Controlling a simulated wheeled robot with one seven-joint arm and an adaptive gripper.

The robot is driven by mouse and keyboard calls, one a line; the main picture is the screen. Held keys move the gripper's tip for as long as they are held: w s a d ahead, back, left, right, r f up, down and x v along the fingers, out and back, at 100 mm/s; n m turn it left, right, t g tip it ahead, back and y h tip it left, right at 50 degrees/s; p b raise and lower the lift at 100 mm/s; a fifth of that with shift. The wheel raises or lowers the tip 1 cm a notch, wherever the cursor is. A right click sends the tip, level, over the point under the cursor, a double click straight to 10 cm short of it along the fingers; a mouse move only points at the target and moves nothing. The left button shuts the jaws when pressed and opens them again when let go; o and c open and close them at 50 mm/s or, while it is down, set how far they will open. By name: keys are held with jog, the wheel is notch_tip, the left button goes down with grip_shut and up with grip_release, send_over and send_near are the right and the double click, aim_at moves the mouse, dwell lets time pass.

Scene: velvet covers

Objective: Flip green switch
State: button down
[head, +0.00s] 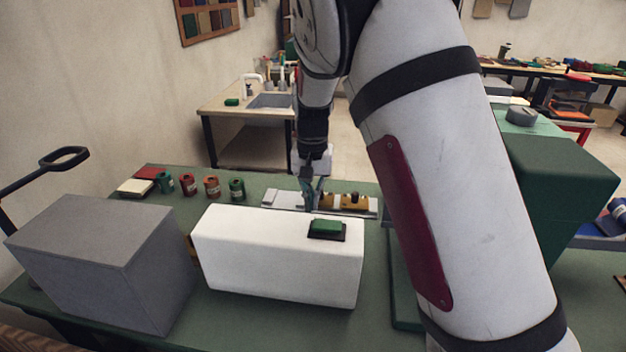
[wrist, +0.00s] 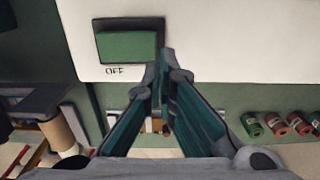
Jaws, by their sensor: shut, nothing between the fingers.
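The green switch (head: 326,227) is a green rocker in a dark frame on top of a white box (head: 270,255), near the box's right end. In the wrist view the green switch (wrist: 128,46) shows at the upper left, with the word OFF printed beside its frame. My gripper (head: 312,205) is over the far edge of the white box, behind and a little left of the switch. In the wrist view my gripper (wrist: 166,66) has its fingertips together, empty, close to the corner of the switch frame. I cannot tell whether they touch it.
A grey box (head: 100,260) stands left of the white box on the green table (head: 215,320). Several thread spools (head: 212,187) stand at the back left. A metal tray with brass pieces (head: 354,202) lies behind the white box. A dark green block (head: 560,190) is at the right.

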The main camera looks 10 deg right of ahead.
jog(key=shift+f+p, duration=0.3)
jog(key=shift+f, duration=1.35)
jog(key=shift+w+a+f+h, duration=0.1)
jog(key=shift+a+f+h, duration=0.15)
jog(key=shift+f, duration=0.2)
jog(key=shift+d, duration=0.15)
jog(key=shift+r, duration=0.85)
jog(key=shift+r, duration=0.1)
